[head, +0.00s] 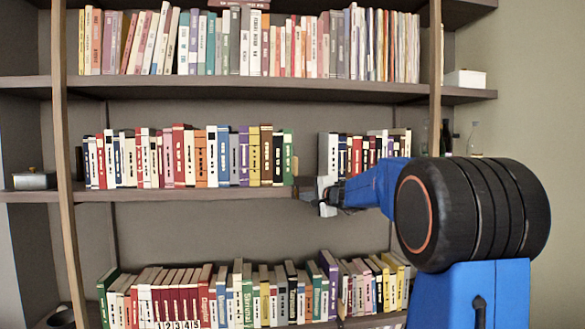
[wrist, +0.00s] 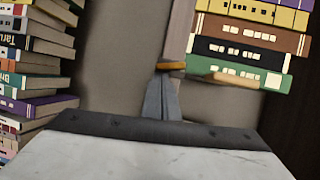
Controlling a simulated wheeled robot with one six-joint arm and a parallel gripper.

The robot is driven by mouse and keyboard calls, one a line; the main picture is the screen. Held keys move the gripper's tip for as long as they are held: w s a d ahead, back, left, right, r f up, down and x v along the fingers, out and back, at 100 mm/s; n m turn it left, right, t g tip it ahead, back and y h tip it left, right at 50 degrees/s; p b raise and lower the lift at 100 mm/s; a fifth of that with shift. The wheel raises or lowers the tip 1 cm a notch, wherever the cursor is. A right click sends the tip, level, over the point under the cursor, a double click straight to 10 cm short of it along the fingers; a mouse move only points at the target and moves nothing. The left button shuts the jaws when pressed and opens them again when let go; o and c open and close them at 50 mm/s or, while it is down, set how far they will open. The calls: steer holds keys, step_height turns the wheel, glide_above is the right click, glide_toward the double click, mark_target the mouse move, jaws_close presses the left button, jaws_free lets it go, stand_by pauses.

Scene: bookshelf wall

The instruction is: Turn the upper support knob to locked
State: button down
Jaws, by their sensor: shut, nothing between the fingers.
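My gripper (head: 322,193) is at the front edge of the middle shelf (head: 230,193), in the gap between two groups of books. In the wrist view my gripper (wrist: 165,88) has its grey fingers together and empty. Just past the fingertips is a small orange-brown piece (wrist: 171,66) by the shelf edge (wrist: 181,35); I cannot tell whether they touch. A tan, peg-like piece (wrist: 235,80) sticks out beside the green book, right of the fingertips. I cannot tell which of these is the upper support knob, nor its setting. In the head view my gripper hides this spot.
Books stand close on the middle shelf, including a green book (wrist: 235,70) near the fingers. The lower shelf's books (wrist: 35,80) are at left in the wrist view. Two wooden uprights (head: 66,150) (head: 434,80) stand before the shelves.

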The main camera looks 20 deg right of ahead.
steer(key=shift+a, duration=0.15)
steer(key=d, duration=0.2)
steer(key=s+d, duration=0.1)
steer(key=d, duration=0.1)
stand_by(0.5)
steer(key=shift+s, duration=0.1)
